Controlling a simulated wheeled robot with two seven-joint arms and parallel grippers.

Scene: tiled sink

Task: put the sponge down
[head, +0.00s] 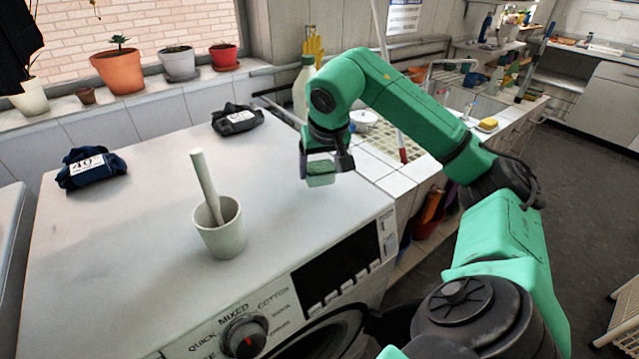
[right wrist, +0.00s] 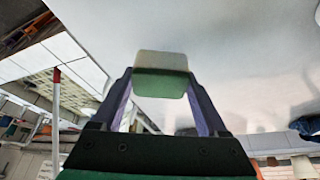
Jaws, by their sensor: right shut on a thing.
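My right gripper (head: 322,168) is shut on a small block-shaped sponge (head: 321,180), over the back right part of the white washing machine top (head: 150,290). In the right wrist view the sponge (right wrist: 160,75) sits between the fingertips of the gripper (right wrist: 160,90), with one pale face and one green face. The white top spreads out beyond it. I cannot tell whether the sponge touches the surface. A second, yellow sponge (head: 488,124) lies on the tiled sink counter at the right. My left gripper is not in view.
A pale mortar with pestle (head: 219,232) stands on the machine. A dark blue folded cloth (head: 90,168) and a black one (head: 238,120) lie towards the back. A pale bottle (head: 303,88) stands behind the gripper. The machine top between mortar and gripper is clear.

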